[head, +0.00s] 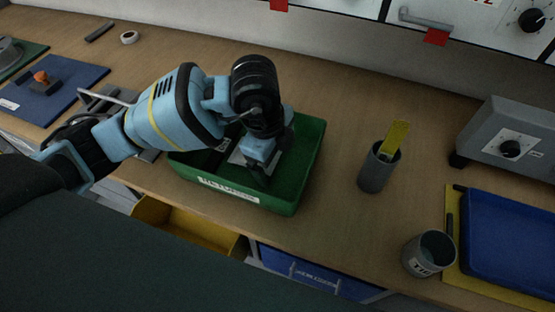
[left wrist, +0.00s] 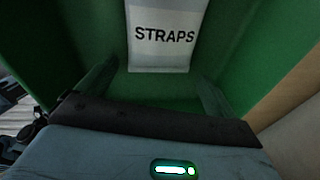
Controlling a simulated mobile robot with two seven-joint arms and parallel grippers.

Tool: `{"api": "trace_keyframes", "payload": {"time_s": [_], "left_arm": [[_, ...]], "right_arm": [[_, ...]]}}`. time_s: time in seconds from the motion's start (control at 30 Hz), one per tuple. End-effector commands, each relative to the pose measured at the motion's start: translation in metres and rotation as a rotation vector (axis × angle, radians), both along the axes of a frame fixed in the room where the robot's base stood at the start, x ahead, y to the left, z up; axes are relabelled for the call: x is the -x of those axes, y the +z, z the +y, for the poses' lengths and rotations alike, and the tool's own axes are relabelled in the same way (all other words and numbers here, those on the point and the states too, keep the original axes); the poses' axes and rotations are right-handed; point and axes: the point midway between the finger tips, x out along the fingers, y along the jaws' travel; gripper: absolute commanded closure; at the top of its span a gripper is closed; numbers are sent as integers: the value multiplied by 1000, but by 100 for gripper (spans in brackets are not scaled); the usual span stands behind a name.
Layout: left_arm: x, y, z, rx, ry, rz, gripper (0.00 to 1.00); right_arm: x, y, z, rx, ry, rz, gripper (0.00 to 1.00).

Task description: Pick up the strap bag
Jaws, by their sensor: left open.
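The strap bag (left wrist: 165,50) is a pale flat packet printed STRAPS, lying inside the green bin in the left wrist view. In the head view a pale part of the bag (head: 238,158) shows beside my gripper; the rest is hidden by the arm. The green bin (head: 306,165) stands on the bench. My left gripper (head: 262,178) points down into the bin. In the left wrist view its two fingers (left wrist: 158,82) are apart, one on either side of the bag's near end, with nothing clearly gripped. My right gripper is not in view.
A grey cup (head: 376,172) with a yellow item stands right of the bin. A second grey cup (head: 428,254) and a blue tray (head: 510,240) are farther right. A blue mat (head: 50,90) lies at left. An open yellow drawer (head: 190,226) is below the bench edge.

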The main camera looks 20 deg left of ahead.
Motion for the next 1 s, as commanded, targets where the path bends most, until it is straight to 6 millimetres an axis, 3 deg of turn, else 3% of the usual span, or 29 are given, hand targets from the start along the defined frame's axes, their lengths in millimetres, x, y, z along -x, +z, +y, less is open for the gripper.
{"api": "trace_keyframes", "payload": {"time_s": [0.3, 0.7, 1.0], "left_arm": [[0, -8, -1, 0, 0, 3, 7], [0, -10, 0, -2, 2, 4, 58], [-1, -5, 0, -3, 3, 2, 59]], "right_arm": [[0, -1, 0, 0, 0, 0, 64], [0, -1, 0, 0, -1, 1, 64], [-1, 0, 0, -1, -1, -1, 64]]}}
